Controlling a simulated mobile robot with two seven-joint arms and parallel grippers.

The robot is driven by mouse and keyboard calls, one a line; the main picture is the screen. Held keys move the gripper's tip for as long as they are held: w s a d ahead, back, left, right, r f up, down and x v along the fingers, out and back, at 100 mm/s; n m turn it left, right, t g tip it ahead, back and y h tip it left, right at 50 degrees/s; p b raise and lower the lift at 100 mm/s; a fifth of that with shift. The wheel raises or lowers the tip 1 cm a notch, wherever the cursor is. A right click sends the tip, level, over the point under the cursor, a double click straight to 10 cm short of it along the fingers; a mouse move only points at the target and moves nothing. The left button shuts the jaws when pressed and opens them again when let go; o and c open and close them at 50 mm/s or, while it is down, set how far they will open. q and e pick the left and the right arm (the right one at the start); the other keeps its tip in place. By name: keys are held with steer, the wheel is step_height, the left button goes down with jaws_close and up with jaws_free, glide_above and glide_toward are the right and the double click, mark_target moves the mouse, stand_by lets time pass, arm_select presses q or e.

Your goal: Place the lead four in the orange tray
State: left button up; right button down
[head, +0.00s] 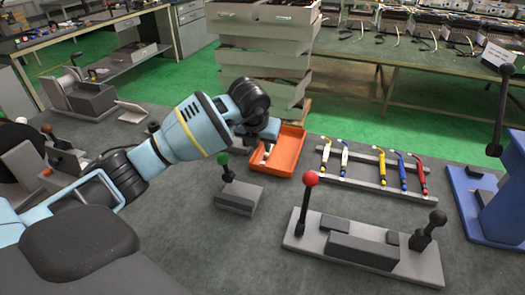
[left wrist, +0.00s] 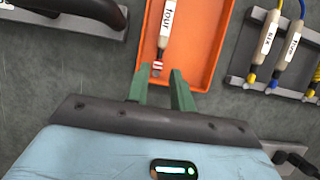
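The orange tray (head: 290,158) lies on the grey table at the centre of the head view, and its floor also shows in the left wrist view (left wrist: 205,50). Lead four (left wrist: 166,25), with a white label reading "four" and a red-and-white banded end, lies inside the tray. In the head view a pale piece of it (head: 267,151) shows beneath my gripper. My left gripper (left wrist: 158,76) is over the tray's near edge with its green fingers apart. The lead's banded end is between or just beyond the fingertips, with gaps on both sides. My right gripper is not in view.
A rack (head: 372,182) holding several coloured leads stands right of the tray. A green-knobbed lever block (head: 238,197) and a red-knobbed lever fixture (head: 355,250) stand nearer. A blue stand (head: 485,205) is at the right. Stacked boxes (head: 265,55) rise behind the tray.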

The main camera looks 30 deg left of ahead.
arm_select(q)
steer(key=v, duration=0.6)
stand_by(0.5)
